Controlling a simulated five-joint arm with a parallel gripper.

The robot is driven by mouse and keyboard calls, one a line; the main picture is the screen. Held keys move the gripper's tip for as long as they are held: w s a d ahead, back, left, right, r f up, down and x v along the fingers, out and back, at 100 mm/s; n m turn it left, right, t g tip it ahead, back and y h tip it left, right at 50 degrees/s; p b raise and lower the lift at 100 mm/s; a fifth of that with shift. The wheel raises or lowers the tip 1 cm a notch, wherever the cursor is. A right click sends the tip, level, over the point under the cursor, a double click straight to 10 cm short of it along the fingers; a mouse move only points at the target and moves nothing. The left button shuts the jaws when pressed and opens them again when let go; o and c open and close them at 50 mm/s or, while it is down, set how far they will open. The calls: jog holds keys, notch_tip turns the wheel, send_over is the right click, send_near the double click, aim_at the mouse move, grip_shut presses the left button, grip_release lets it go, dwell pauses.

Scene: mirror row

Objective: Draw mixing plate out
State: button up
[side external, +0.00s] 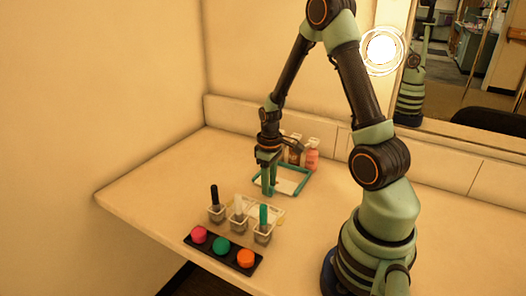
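A pale, flat plate (271,211) lies on the counter just behind a row of small cups and is partly hidden by them; it may be the mixing plate. A teal-rimmed square frame or tray (299,190) with a pale inside lies behind it. My gripper (268,190) points straight down at the left side of this teal frame, behind the pale plate. Its teal fingers are close together and look similar in colour to the frame. Whether they touch the frame or hold anything is too small to tell.
Three clear cups hold a black-handled tool (214,194), a white one (238,205) and a teal one (264,216). A black strip (209,250) with pink, green and orange pots lies in front. Bottles (312,157) stand behind the frame. The counter's left side is clear.

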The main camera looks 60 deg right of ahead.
dwell(0.3)
notch_tip(320, 180, up, 12)
dwell(0.6)
jog(key=shift+r, duration=0.1)
jog(key=s+a+r+t, duration=0.1)
jog(key=a+r+t, duration=0.1)
jog(key=a+r, duration=0.3)
jog(key=s+a+r+t, duration=0.2)
jog(key=a+r, duration=0.4)
jog(key=a, duration=0.6)
jog(key=shift+a+t, duration=0.15)
jog(key=shift+t, duration=0.65)
